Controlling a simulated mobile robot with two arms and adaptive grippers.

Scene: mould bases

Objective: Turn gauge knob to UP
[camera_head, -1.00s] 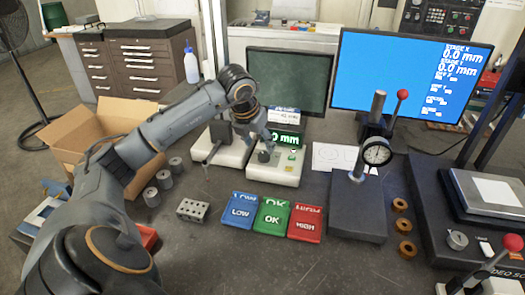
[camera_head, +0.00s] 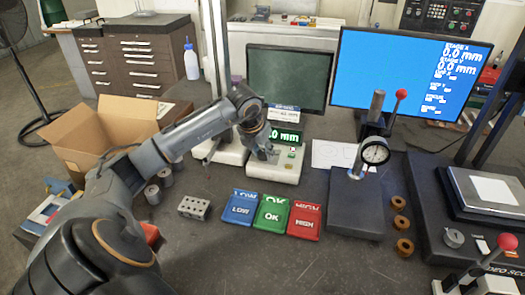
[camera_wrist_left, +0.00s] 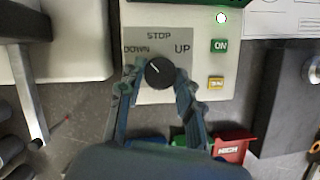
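The gauge knob (camera_wrist_left: 159,73) is a round black dial on the pale gauge box (camera_wrist_left: 212,105), with a thin white pointer mark. The mark points up and left, between the printed DOWN at its left and STOP above it; UP is printed at its upper right. My left gripper (camera_wrist_left: 157,80) has its fingers spread on either side of the knob, apparently with small gaps. In the head view my left gripper (camera_head: 263,152) is over the front of the gauge box (camera_head: 289,168) and hides the knob there. My right gripper is not in view.
In front of the box lie the blue LOW (camera_head: 240,209), green OK (camera_head: 271,213) and red HIGH (camera_head: 304,219) trays. A dial gauge stand (camera_head: 357,200) stands to the right.

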